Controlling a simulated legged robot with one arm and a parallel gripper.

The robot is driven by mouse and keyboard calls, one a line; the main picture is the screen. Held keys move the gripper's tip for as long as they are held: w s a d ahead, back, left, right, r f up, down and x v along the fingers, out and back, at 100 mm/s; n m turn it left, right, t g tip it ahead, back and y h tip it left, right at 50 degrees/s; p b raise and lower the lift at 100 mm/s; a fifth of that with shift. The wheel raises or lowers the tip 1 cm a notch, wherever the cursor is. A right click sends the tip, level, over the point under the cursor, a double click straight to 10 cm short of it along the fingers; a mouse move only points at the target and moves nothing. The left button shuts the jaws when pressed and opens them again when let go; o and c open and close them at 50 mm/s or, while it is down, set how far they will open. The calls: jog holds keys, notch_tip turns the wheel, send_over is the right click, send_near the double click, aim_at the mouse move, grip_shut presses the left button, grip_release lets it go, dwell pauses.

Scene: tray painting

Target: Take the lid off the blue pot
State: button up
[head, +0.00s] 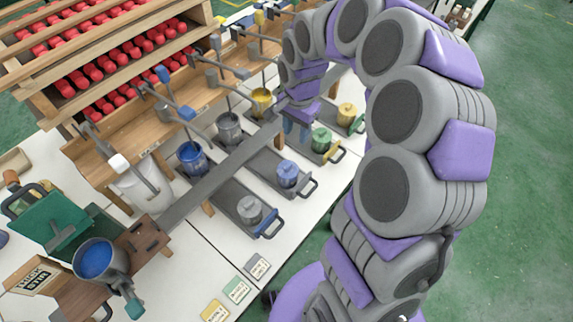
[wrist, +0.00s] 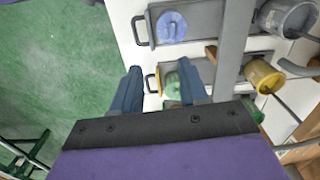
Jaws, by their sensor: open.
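A blue lidded piece (head: 288,173) with a knob on top sits on a dark handled tray, in the middle of a row. It also shows at the top of the wrist view (wrist: 172,27). My gripper (head: 296,132) is beyond the blue lidded piece, nearer the green lidded piece (head: 321,140). In the wrist view my gripper (wrist: 158,72) is open and empty, its fingers either side of the green piece in the picture. Contact cannot be told.
A grey lidded piece (head: 250,210) and a yellow one (head: 347,113) sit on trays in the same row. Grey and yellow pots with levers stand behind a grey rail (head: 225,160). A larger pot of blue paint (head: 97,262) is at lower left. The green floor is open at right.

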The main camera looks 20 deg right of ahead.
jog(key=w+d+f+m, duration=0.1)
jog(key=w, duration=0.1)
jog(key=b, duration=0.2)
send_over(290, 165)
jog(key=f, duration=0.8)
jog(key=d+f, duration=0.1)
jog(key=f, duration=0.3)
jog(key=shift+f, duration=0.35)
jog(key=shift+h, duration=0.3)
jog(key=a+f+b, duration=0.2)
jog(key=a+f, duration=0.1)
jog(key=shift+a+f, duration=0.15)
jog(key=shift+f, duration=0.25)
jog(key=shift+d+f, duration=0.75)
jog(key=shift+d, duration=0.65)
jog(key=shift+a, duration=0.95)
jog(key=c, duration=0.4)
jog(key=shift+a, duration=0.2)
jog(key=c, duration=0.3)
jog(key=shift+d, duration=0.9)
grip_shut()
